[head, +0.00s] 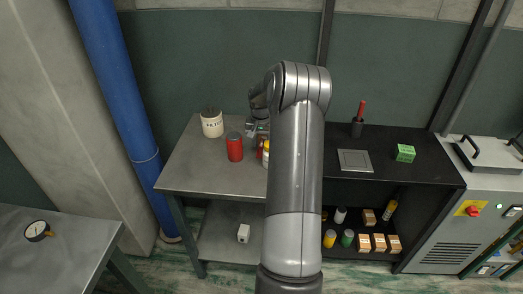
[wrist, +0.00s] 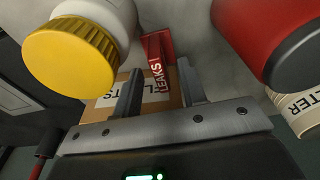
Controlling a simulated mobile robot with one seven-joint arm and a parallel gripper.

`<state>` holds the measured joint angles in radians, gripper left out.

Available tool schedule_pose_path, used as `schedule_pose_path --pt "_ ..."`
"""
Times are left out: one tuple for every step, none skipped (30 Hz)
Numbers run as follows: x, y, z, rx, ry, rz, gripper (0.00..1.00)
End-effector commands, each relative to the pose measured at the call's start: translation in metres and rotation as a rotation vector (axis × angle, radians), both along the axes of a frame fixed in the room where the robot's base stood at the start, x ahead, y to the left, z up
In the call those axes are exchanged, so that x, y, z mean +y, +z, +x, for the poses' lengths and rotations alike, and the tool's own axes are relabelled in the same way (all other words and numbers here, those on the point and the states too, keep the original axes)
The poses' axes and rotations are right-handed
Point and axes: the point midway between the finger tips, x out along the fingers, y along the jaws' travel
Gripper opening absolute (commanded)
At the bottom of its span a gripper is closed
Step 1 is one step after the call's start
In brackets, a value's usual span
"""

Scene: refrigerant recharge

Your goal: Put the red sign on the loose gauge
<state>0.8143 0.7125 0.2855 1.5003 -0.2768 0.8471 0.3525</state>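The red sign (wrist: 157,65), marked "LEAKS!", stands upright between the two fingers of my gripper (wrist: 160,92) in the wrist view. The fingers are apart, with a gap showing at the sign's left side; I see no clear grip on it. In the head view my gripper (head: 257,128) is over the middle metal table, largely hidden by my arm. A round gauge (head: 38,231) with a black rim and pale dial lies on the left table, far from my gripper.
A yellow-capped white bottle (wrist: 75,52), a red can (wrist: 268,35) and a filter canister (wrist: 302,110) crowd the gripper. A cardboard box (wrist: 108,98) lies behind the fingers. The left table (head: 75,245) is clear around the gauge. A blue pipe (head: 118,90) stands between the tables.

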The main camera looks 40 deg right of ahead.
Motion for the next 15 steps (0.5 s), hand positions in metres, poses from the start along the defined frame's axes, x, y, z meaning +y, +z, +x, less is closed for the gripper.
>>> schedule_pose_path --pt "-0.002 -0.01 0.001 0.002 0.0 0.002 0.38" --pt "-0.002 -0.014 0.001 0.002 0.0 0.002 0.38" --pt "-0.002 -0.02 0.002 0.003 0.0 0.003 0.38" --pt "-0.003 -0.024 0.002 0.002 0.0 0.002 0.38" --pt "-0.003 -0.027 0.003 0.001 0.0 0.001 0.38" --pt "-0.003 -0.03 0.003 0.001 0.0 0.001 0.38" --pt "-0.003 -0.031 0.003 0.0 0.0 0.0 0.38" --pt "-0.003 -0.031 0.004 0.0 0.0 0.0 0.38" --pt "-0.003 -0.031 0.004 -0.001 0.0 -0.001 0.38" --pt "-0.003 -0.031 0.004 -0.001 0.0 -0.001 0.38" --pt "-0.003 -0.031 0.004 -0.001 0.0 -0.001 0.38" --pt "-0.003 -0.031 0.003 -0.001 0.0 -0.001 0.38" --pt "-0.003 -0.031 0.003 0.0 0.0 0.0 0.37" --pt "-0.003 -0.031 0.003 0.0 0.0 0.0 0.35" --pt "-0.003 -0.031 0.003 0.0 0.0 0.0 0.32"
